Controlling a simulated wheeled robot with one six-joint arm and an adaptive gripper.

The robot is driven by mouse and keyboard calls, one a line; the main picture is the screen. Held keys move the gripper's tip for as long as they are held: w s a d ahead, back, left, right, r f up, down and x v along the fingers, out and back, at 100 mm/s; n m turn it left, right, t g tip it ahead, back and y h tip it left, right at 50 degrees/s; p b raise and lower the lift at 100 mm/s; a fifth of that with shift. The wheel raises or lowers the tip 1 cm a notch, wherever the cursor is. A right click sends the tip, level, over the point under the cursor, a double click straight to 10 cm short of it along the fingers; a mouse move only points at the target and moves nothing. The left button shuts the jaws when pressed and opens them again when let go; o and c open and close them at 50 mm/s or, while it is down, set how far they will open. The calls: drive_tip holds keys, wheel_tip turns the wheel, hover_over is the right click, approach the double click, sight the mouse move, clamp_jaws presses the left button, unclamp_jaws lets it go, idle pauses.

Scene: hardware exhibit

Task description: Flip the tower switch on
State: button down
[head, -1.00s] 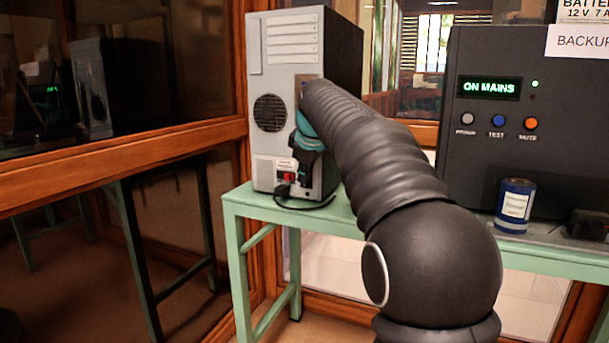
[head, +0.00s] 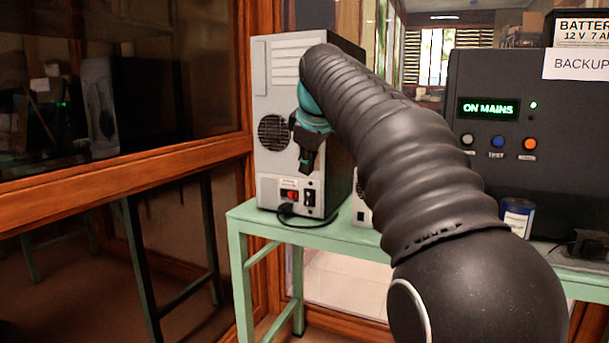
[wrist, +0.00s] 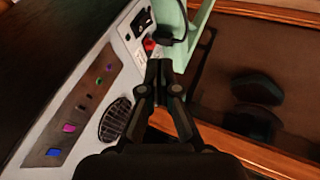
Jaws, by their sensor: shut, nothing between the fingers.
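The tower (head: 285,120) is a pale grey computer case with dark sides, standing with its vented back face towards me. Low on that face, a small panel holds a red part (head: 290,196) and a black rocker-like switch (head: 310,198) with a light mark. In the wrist view the black switch (wrist: 142,22) and the red part (wrist: 149,44) lie beyond the fingertips. I cannot tell which way the switch is tipped. My gripper (head: 306,168) is shut and empty, just above the panel in the head view; the wrist view shows its fingers (wrist: 159,64) together.
A black cable (head: 300,221) plugs in under the red part. The green table (head: 250,212) carries the tower and, at right, a dark backup unit (head: 480,180) reading "ON MAINS". A blue can (head: 517,216) stands before it. A wood-framed glass wall (head: 120,160) is at left.

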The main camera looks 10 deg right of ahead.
sight(308, 198)
drive_tip(key=shift+s+r, duration=0.2)
drive_tip(key=shift+r, duration=0.1)
drive_tip(key=shift+s+f+g, duration=0.2)
drive_tip(key=shift+f+g, duration=0.2)
drive_tip(key=shift+f, duration=0.2)
drive_tip(key=x, duration=0.8)
drive_tip(key=w+d+b+x, duration=0.1)
drive_tip(key=x, duration=0.3)
drive_tip(key=shift+r, duration=0.4)
drive_tip(key=shift+w+d+f, duration=0.2)
drive_tip(key=shift+w+d, duration=0.15)
drive_tip(key=shift+w, duration=0.15)
